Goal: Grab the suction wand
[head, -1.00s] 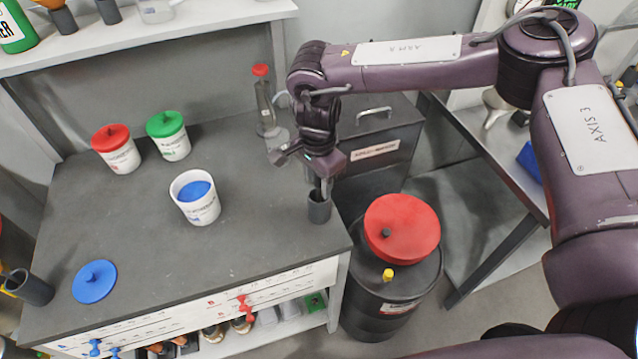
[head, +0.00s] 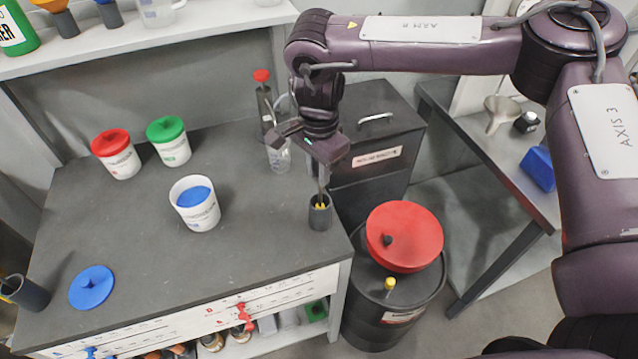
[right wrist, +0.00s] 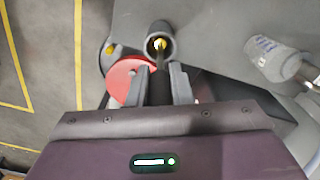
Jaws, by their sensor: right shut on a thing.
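The suction wand shows as a thin dark rod (head: 322,189) with yellow at its lower part, at the mouth of a grey holder cup (head: 319,219) at the bench's right edge. My right gripper (head: 322,177) is above the cup and shut on the wand's upper part. In the right wrist view the rod runs from between the fingers (right wrist: 161,83) toward the grey cup (right wrist: 159,38), with yellow inside the cup. My left gripper is not in view.
A clear bottle (head: 279,156) stands behind the gripper. A black drum with a red lid (head: 404,236) is right of the bench (head: 250,250). White tubs (head: 203,211) and a loose blue lid (head: 92,287) are on the left. The bench's front middle is free.

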